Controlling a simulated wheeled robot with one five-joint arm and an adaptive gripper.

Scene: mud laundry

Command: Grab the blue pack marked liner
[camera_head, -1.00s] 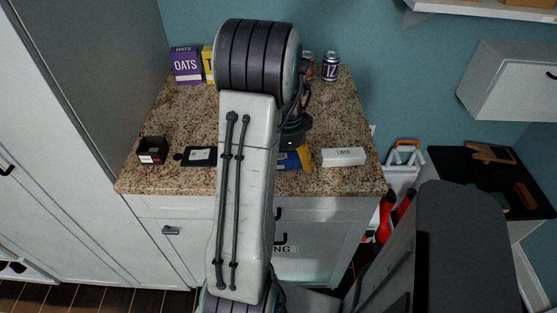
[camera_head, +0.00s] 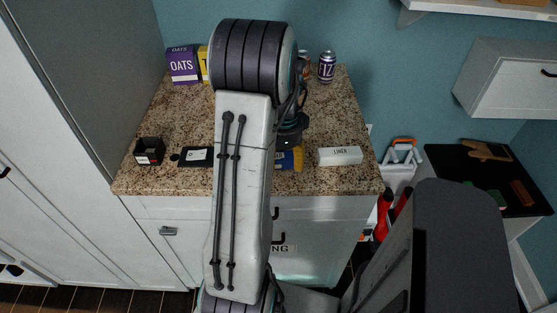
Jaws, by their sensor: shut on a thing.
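A blue pack with a yellow part (camera_head: 288,159) is at the front of the granite counter, partly hidden behind my arm. Any print on it is not readable. My gripper (camera_head: 289,146) is right over the blue pack and shut on it; the fingertips are mostly hidden. Whether the pack is off the counter, I cannot tell. A white box marked LINER (camera_head: 340,156) lies to the right of the blue pack, apart from it.
A black box (camera_head: 149,151) and a flat black item (camera_head: 196,157) lie on the counter (camera_head: 335,120) at left. A purple OATS box (camera_head: 183,66), a yellow box (camera_head: 204,64) and a purple can (camera_head: 327,67) stand at the back. A tall cabinet borders the left.

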